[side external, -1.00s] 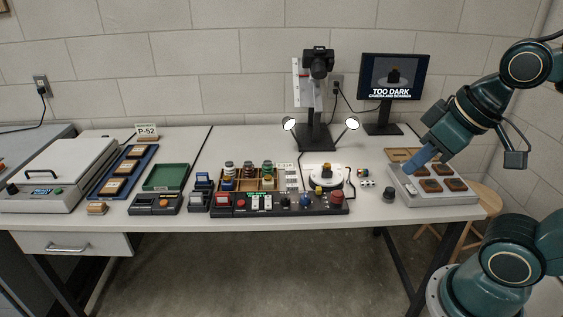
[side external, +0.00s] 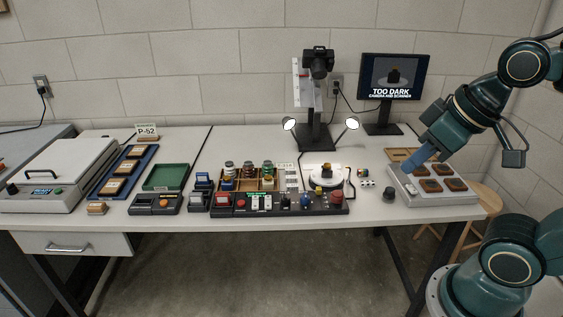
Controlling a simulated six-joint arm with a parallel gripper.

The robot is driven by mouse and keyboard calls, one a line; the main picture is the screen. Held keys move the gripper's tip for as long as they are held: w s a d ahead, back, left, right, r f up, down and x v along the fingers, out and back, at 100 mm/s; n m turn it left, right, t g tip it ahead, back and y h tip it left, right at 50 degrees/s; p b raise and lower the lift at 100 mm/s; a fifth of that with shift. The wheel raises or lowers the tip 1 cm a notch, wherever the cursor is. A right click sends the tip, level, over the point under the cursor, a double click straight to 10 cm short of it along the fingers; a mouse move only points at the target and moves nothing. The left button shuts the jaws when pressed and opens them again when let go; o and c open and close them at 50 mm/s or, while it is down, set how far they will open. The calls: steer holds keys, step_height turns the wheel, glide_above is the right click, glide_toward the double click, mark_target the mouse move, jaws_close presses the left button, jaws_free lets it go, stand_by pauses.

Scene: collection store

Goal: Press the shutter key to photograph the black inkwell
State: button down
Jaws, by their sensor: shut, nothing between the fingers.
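A small dark object with a yellow part (side external: 327,171), perhaps the black inkwell, stands on the round white turntable (side external: 324,182) under the camera (side external: 318,63). The monitor (side external: 393,78) shows a dark object and the words "TOO DARK". My gripper (side external: 409,169) is shut and empty, pointing down and left at the back left part of a grey box (side external: 440,199) with several brown square keys (side external: 431,186). I cannot tell whether its tip touches the box. The key labels are too small to read, so I cannot tell which is the shutter key.
A black control panel (side external: 270,211) with coloured buttons and knobs lies along the front edge. Two lit lamps (side external: 352,123) flank the camera stand. A small dark knob (side external: 389,194) sits left of the grey box. A green tray (side external: 171,176) and blue rack (side external: 108,189) stand farther left.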

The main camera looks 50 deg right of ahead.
steer(key=w, duration=0.1)
steer(key=m+t+y, duration=0.3)
steer(key=m, duration=0.2)
glide_above(244, 204)
step_height(244, 204, down, 22)
steer(key=shift+d+f, duration=0.1)
steer(key=shift+f, duration=0.1)
steer(key=shift+f, duration=4.3)
